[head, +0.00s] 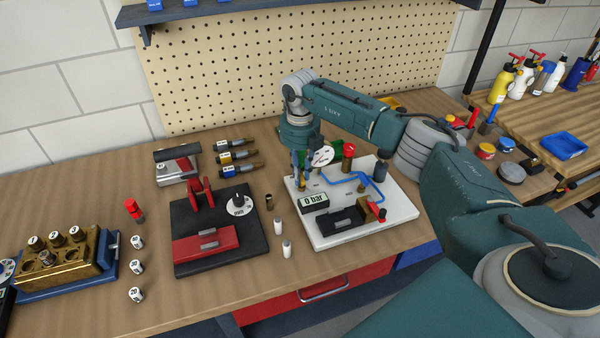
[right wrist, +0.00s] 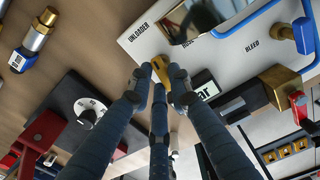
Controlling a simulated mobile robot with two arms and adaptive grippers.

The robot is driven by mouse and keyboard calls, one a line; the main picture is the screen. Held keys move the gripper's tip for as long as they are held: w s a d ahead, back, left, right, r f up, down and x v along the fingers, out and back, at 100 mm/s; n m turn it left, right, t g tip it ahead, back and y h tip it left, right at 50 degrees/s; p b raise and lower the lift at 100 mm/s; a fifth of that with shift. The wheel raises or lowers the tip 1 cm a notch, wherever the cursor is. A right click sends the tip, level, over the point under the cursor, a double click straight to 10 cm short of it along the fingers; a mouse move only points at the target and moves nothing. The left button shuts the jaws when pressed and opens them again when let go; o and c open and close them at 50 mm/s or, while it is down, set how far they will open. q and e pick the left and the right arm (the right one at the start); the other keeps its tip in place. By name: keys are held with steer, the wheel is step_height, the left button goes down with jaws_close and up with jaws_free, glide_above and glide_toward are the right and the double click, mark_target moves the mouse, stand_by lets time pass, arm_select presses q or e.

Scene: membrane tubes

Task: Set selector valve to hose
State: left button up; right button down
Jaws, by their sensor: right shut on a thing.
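The selector valve's yellow-brass handle (right wrist: 183,92) sits on the white board (right wrist: 150,45) in the right wrist view. My right gripper (right wrist: 160,78) is shut on this handle, its dark fingers around it. The printed word UNLOADER is on the board just beyond the handle; another label to its right is partly covered and hard to read. In the head view my right gripper (head: 302,184) is lowered at the left part of the white board (head: 338,236), behind the 0 bar display (head: 314,201). The fingers largely hide the handle there. My left gripper is out of view.
A round gauge (head: 322,156), blue tubing (head: 368,178), a red knob (head: 349,150) and a black block with a red lever (head: 382,214) crowd the board. A black fixture with a dial (head: 240,205) stands left. Two white vials (head: 286,249) stand in front.

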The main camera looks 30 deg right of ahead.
steer(key=m, duration=0.4)
steer(key=shift+w+m, duration=0.1)
steer(key=shift+m, duration=0.2)
steer(key=m+p, duration=0.1)
steer(key=m, duration=0.2)
steer(key=shift+d+r+m, duration=0.1)
steer(key=shift+d+m, duration=0.05)
steer(key=shift+m, duration=0.15)
steer(key=m+p, duration=0.1)
steer(key=m, duration=0.3)
steer(key=shift+w+d, duration=0.1)
steer(key=shift+m+p, duration=0.6)
steer(key=shift+m, duration=1.5)
steer(key=c, duration=1.6)
jaws_free()
steer(key=shift+r, duration=0.15)
step_height(320, 180, up, 12)
steer(key=shift+f, duration=0.2)
steer(key=shift+f, duration=0.1)
